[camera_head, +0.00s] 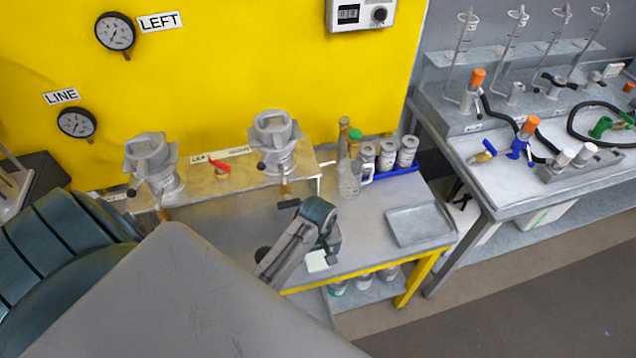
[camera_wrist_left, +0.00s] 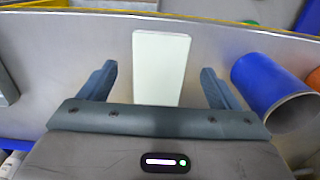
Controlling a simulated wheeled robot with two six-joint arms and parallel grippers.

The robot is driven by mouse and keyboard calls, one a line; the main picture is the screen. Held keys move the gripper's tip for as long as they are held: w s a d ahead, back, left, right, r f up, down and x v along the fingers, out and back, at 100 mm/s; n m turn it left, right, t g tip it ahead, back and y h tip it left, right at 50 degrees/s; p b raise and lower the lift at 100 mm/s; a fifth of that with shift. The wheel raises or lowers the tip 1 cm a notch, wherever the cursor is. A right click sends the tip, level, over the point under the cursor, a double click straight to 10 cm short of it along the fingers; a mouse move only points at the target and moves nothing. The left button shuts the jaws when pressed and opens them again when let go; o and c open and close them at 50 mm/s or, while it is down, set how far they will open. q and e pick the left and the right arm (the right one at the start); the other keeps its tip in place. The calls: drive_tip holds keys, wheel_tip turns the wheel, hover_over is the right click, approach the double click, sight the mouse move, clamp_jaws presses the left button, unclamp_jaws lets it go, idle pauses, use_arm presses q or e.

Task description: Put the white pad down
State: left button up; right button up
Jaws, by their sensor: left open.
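The white pad (camera_head: 317,261) is a pale, thin rectangle near the front edge of the grey bench (camera_head: 355,250). In the left wrist view the pad (camera_wrist_left: 161,65) lies between the two fingers of my left gripper (camera_wrist_left: 159,70), with a gap on each side. My left gripper (camera_head: 322,237) is open and just over the bench beside the pad in the head view, where it hides part of the pad. Whether the pad lies fully flat on the surface is hard to tell. My right gripper is not in view.
A grey tray (camera_head: 420,226) sits to the right on the bench. Grey canisters (camera_head: 387,156) in a blue rack and a clear jug (camera_head: 349,180) stand behind. A blue cylinder (camera_wrist_left: 262,82) is right of the fingers in the wrist view. Two valve fittings (camera_head: 275,140) stand by the yellow wall.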

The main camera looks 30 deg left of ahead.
sight(318, 260)
use_arm(q)
wheel_tip(318, 260, up, 8)
drive_tip(key=b, duration=0.2)
drive_tip(key=shift+r, duration=0.2)
idle(1.3)
idle(1.2)
idle(0.6)
